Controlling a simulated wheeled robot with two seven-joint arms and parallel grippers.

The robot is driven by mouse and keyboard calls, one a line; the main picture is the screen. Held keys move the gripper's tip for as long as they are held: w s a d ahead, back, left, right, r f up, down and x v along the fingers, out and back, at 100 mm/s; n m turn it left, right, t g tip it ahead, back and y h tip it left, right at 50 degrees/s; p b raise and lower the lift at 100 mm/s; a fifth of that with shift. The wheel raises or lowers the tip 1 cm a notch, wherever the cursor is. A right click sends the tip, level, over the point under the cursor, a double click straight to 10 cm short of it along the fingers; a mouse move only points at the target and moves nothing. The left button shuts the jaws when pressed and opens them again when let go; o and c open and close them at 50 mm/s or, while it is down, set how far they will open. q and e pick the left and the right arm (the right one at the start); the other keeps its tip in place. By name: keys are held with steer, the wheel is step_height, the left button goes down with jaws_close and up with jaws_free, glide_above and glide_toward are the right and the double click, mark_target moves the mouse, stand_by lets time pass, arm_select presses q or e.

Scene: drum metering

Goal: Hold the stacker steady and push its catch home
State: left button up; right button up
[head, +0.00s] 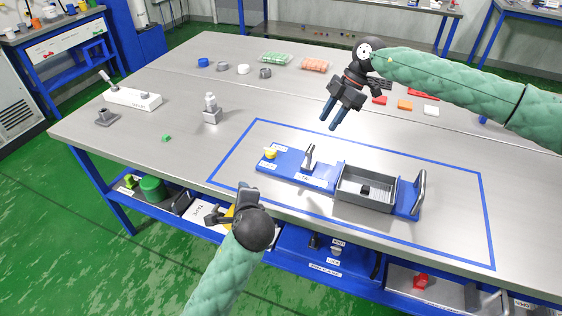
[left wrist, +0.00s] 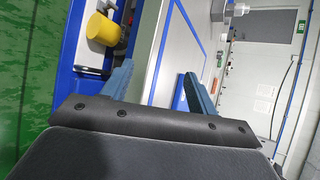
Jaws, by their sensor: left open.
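The stacker appears to be the long blue unit (head: 326,179) lying inside the blue taped outline on the table. It carries an open grey tray (head: 366,187), a metal handle (head: 419,193) at its right end, an upright grey lever (head: 308,158) and a yellow knob (head: 270,153) at its left end. I cannot tell which part is the catch. My left gripper (head: 246,190) is at the table's front edge, left of and apart from the stacker; its spread, empty fingers (left wrist: 160,82) show in the left wrist view. My right gripper (head: 331,115) hangs above and behind the stacker, fingers apart and empty.
A grey post (head: 211,110) and a white block (head: 132,97) stand at left. A shelf under the table holds a green cylinder (head: 152,188). A yellow cylinder (left wrist: 103,29) shows in the left wrist view.

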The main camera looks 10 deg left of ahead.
mark_target(272, 153)
arm_select(q)
steer(key=w+r+m, duration=0.1)
steer(key=w, duration=0.1)
steer(key=w+d+r+m, duration=0.1)
steer(key=w+m, duration=0.1)
steer(key=shift+d+r+t+y, duration=0.2)
steer(key=shift+t+y, duration=0.1)
steer(key=w+d+m, duration=0.2)
steer(key=w+m, duration=0.1)
steer(key=w+d+m, duration=0.2)
steer(key=w+m, duration=0.1)
steer(key=w+d+m, duration=0.3)
steer(key=m, duration=0.1)
steer(key=shift+w+r+y, duration=0.15)
steer(key=shift+w+y, duration=0.1)
steer(key=shift+y, duration=0.05)
steer(key=shift+w+a+t, duration=0.1)
steer(key=shift+w+t, duration=0.2)
steer(key=shift+w, duration=0.15)
steer(key=shift+x, duration=3.55)
steer(key=shift+s, duration=0.1)
jaws_close()
arm_select(e)
steer(key=shift+c, duration=0.5)
